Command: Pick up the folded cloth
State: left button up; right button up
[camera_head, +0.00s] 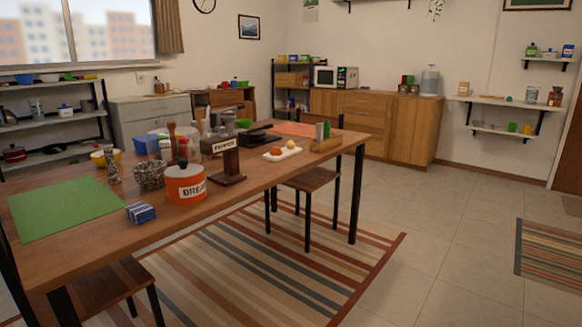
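The folded cloth is probably the small blue block-like item with white stripes (141,213). It lies near the front edge of the wooden table (85,250), between the green mat (65,208) and the orange bread tin (186,184). It looks small from here, and its folds cannot be made out. Nothing covers it. Neither of my grippers shows in the head view.
Left of the bread tin are a speckled pot (149,176) and a pepper mill-like shaker (112,167). Chairs (305,190) are tucked along the table.

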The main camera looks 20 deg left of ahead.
aim_at(141, 213)
jog(key=u, duration=1.6)
